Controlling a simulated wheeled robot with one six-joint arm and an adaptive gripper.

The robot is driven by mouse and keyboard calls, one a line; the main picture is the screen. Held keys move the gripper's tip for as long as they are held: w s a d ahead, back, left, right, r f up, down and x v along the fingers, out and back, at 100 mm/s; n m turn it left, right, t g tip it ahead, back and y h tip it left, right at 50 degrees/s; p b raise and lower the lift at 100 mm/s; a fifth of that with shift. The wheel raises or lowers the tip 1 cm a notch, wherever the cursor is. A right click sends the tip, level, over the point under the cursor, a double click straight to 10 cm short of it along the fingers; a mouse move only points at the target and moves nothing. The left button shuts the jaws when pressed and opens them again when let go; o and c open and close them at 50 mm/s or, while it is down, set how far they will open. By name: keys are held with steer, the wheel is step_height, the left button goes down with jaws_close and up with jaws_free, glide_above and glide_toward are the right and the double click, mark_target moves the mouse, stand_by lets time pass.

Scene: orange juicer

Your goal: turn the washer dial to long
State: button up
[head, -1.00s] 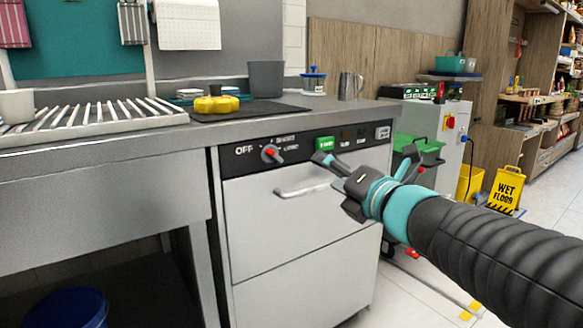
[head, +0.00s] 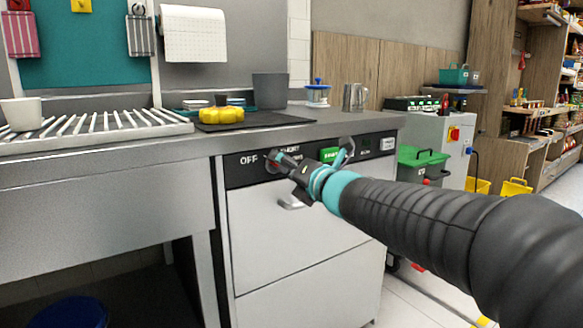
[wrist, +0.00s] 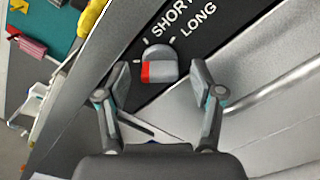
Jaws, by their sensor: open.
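The washer dial (wrist: 164,64) is a grey knob with a red mark on its lower left in the wrist view. It sits on the black control panel (head: 240,178), whose SHORT and LONG labels (wrist: 198,20) lie above and right of the dial in the wrist view. My gripper (wrist: 158,72) is open, with one finger on each side of the dial and small gaps visible. Contact cannot be made out. In the head view my gripper (head: 283,160) is at the panel and covers most of the dial. The exact setting cannot be told.
The washer's front handle (head: 290,203) is just below my gripper. A green button (head: 329,154) is on the panel to the right. The counter above holds a yellow object (head: 222,115), a grey container (head: 270,90) and a metal jug (head: 354,97). A dish rack (head: 95,125) is at left.

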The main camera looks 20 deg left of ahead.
steer(key=shift+w+a, duration=0.35)
steer(key=shift+a, duration=0.1)
steer(key=c, duration=1.1)
steer(key=shift+c, duration=0.2)
